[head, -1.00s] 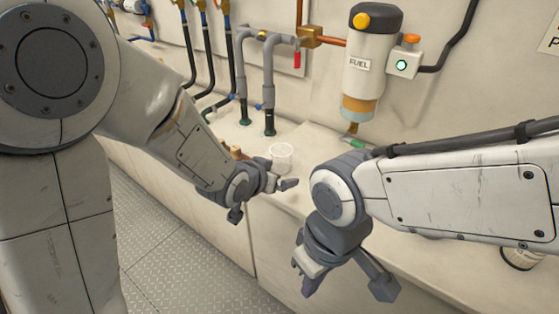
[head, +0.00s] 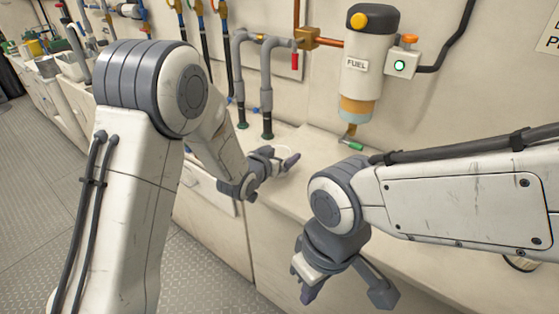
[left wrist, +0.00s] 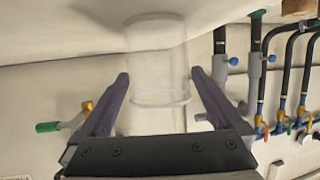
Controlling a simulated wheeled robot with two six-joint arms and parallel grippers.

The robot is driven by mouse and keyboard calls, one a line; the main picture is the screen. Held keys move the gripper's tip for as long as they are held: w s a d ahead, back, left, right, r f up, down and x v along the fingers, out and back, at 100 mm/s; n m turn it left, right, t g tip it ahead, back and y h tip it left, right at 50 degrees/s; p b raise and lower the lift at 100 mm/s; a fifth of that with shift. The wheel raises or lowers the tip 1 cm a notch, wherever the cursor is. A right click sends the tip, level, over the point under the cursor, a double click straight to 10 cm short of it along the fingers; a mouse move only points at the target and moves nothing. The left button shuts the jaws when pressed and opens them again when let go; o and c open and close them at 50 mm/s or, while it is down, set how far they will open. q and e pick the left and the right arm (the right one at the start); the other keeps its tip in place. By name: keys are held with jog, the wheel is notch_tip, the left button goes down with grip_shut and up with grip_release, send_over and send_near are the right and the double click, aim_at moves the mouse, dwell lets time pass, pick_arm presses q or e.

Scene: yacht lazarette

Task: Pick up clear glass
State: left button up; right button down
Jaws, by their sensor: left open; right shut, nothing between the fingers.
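The clear glass (head: 284,150) stands on the pale counter, partly hidden behind my left gripper in the head view. In the left wrist view the glass (left wrist: 158,55) is see-through and lies straight ahead, lined up between the two purple fingers. My left gripper (head: 279,162) is open at the near side of the glass, with a finger to either side of its near part in the wrist view (left wrist: 160,78). I cannot tell whether a finger touches it. My right gripper (head: 311,289) is shut and empty, lower down in front of the counter.
Behind the glass, dark pipes (head: 266,115) rise from the counter (head: 310,180). A fuel filter (head: 369,65) with a green-handled valve (head: 351,144) hangs on the wall to the right. The counter right of the glass is clear.

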pick_arm(q)
jog(key=shift+x, duration=1.15)
jog(key=c, duration=1.3)
jog(key=shift+r, duration=0.15)
